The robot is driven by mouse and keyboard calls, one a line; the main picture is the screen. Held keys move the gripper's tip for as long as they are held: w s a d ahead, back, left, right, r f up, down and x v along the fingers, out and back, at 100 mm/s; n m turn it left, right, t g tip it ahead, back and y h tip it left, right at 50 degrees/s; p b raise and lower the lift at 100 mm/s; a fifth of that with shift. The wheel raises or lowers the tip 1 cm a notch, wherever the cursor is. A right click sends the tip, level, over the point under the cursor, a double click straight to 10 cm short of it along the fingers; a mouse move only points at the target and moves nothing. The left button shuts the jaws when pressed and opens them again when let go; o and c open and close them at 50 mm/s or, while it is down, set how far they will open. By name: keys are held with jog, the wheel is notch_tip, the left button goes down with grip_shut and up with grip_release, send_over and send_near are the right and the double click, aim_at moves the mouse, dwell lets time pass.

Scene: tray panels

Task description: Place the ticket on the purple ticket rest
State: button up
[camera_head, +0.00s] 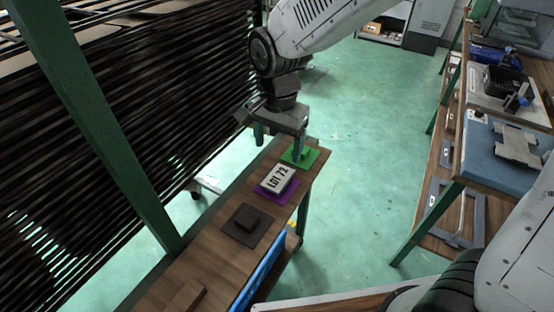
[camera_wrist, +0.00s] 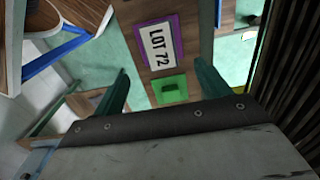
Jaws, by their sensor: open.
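The ticket (camera_head: 277,179) is a white plate marked "LOT 72". It lies on the purple ticket rest (camera_head: 263,193) on the wooden bench. In the wrist view the ticket (camera_wrist: 159,47) sits within the purple rest (camera_wrist: 142,33), whose border shows around much of it. My gripper (camera_head: 279,143) is above the far end of the bench, near the green rest. In the wrist view its two green fingers are spread wide, and my gripper (camera_wrist: 162,85) has nothing between them. The ticket is apart from the fingers.
A green rest (camera_head: 312,158) with a raised block lies beyond the purple one. A black rest (camera_head: 239,232) with a block lies nearer. A wooden piece (camera_head: 183,296) lies at the bench's near end. A dark slatted rack (camera_head: 150,110) stands left; a cluttered table (camera_head: 500,150) stands right.

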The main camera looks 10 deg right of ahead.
jog(key=s+d+r+n, duration=0.2)
jog(key=s+d+r, duration=0.25)
jog(key=d, duration=0.25)
jog(key=s+d+r+n, duration=0.2)
jog(key=s+d+r, duration=0.2)
jog(key=d+r, duration=0.25)
jog(key=s+d+n+t, duration=0.1)
jog(key=s+d+n, duration=0.2)
jog(key=s+d, duration=0.4)
jog(key=s, duration=0.4)
jog(key=shift+n, duration=0.3)
jog(key=shift+r, duration=0.1)
